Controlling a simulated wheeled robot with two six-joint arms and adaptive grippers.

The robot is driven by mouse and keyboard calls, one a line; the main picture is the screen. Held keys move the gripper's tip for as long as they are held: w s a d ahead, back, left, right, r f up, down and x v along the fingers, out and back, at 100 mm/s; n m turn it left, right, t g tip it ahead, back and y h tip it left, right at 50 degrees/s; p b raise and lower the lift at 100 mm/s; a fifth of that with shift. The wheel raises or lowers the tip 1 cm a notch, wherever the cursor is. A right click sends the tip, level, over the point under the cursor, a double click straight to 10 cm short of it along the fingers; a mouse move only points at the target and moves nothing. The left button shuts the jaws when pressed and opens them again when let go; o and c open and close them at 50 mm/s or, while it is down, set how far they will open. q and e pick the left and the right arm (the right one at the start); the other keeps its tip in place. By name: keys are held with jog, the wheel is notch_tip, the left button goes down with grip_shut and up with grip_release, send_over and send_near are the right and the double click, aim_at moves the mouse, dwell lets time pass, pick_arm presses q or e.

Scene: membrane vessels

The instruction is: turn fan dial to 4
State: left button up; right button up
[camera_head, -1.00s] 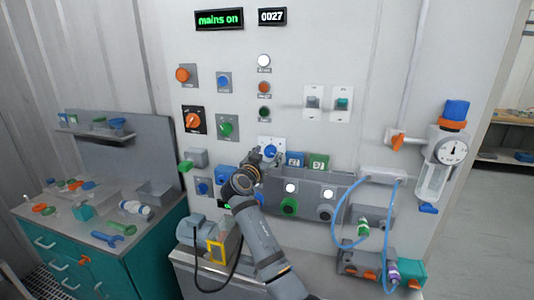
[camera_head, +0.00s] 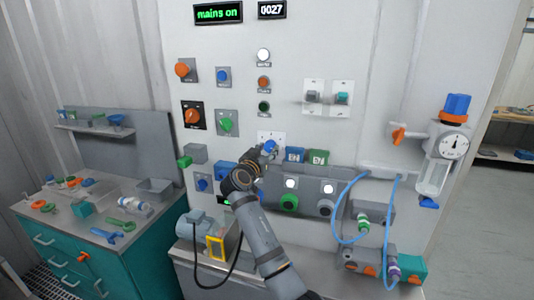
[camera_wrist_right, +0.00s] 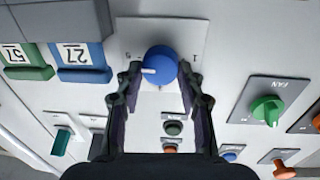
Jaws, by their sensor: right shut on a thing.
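The fan dial is a green knob (camera_head: 227,124) on a grey plate, left of my right gripper on the panel in the head view. In the right wrist view the green fan dial (camera_wrist_right: 267,109) is at the right beside its "FAN" label, apart from the fingers. My right gripper (camera_head: 267,153) is shut on a different dial, a blue knob (camera_head: 271,146) on a white plate. In the right wrist view the fingers (camera_wrist_right: 160,72) stand on either side of that blue knob (camera_wrist_right: 160,62), whose white mark points left. My left gripper is not in view.
An orange knob on a black plate (camera_head: 193,116) is left of the fan dial. Blue and green labelled blocks (camera_head: 305,156) are close right of my right gripper. A grey ledge (camera_head: 330,190) with lamps and knobs is below. A display reads "mains on" (camera_head: 217,14).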

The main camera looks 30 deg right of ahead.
jog(key=n+b, duration=0.1)
jog(key=n, duration=0.2)
jog(key=shift+f, duration=0.2)
jog(key=n, duration=0.2)
jog(key=shift+n+b, duration=0.35)
jog(key=shift+n, duration=0.05)
jog(key=shift+n+t, duration=0.4)
jog(key=shift+n, duration=0.8)
jog(key=o, duration=1.2)
jog(key=shift+a, duration=0.1)
